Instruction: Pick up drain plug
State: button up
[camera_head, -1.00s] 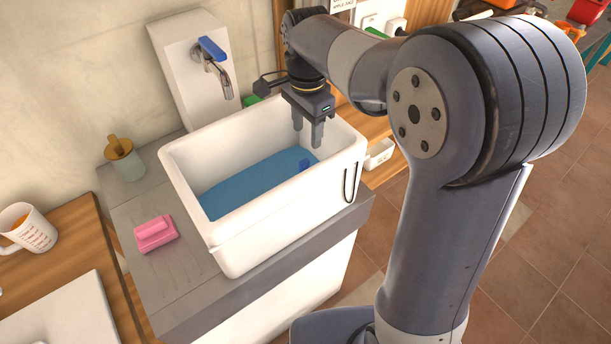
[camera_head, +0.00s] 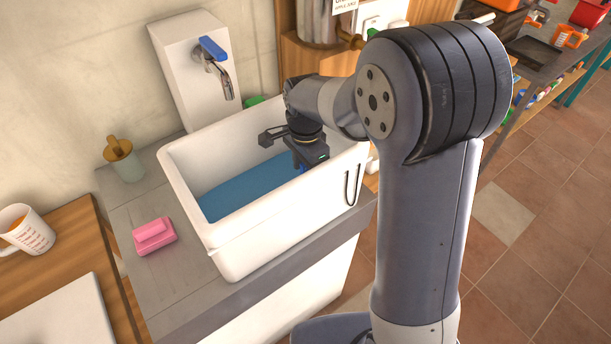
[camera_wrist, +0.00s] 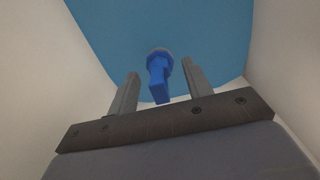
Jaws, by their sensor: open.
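The drain plug (camera_wrist: 158,78) shows in the wrist view as a blue handle on a grey round base, in the blue water at the bottom of the white sink. My gripper (camera_wrist: 160,82) is open, with one finger on each side of the blue handle. I see no clear contact between the fingers and the handle. In the head view my gripper (camera_head: 306,164) is lowered inside the sink (camera_head: 285,225) near its right end. There my gripper mostly hides the plug; only a small bit of blue shows by it.
The sink walls stand close around my gripper. A tap with a blue lever (camera_head: 212,48) rises behind the sink. A pink sponge (camera_head: 154,236) and a brush in a holder (camera_head: 122,158) are on the counter at left. A mug (camera_head: 26,230) stands farther left.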

jog(key=shift+f, duration=0.35)
jog(key=shift+c, duration=0.3)
grip_shut()
